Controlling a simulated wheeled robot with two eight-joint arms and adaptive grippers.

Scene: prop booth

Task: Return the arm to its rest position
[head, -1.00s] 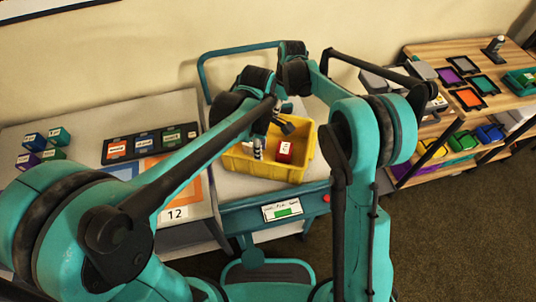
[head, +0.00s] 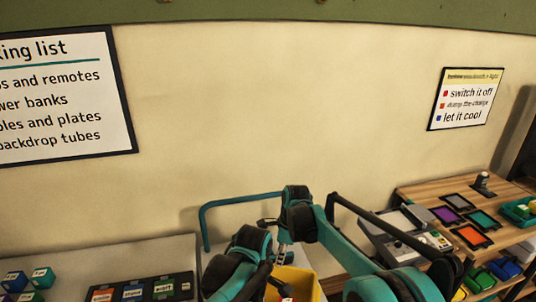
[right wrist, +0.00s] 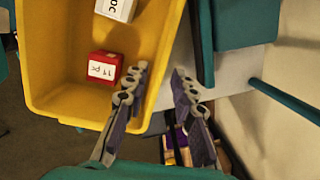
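My right gripper (head: 282,257) hangs over the yellow bin (head: 303,281) in the head view, small and partly covered by arm links. A red box (right wrist: 104,66) and a white labelled box (right wrist: 117,8) lie inside the bin.
A grey table with a dark tray (head: 143,289) and several coloured cubes (head: 28,279) is at the left. A wooden shelf with coloured frames (head: 472,236) and a grey device (head: 403,233) is at the right. A teal rail (head: 203,228) stands behind the bin.

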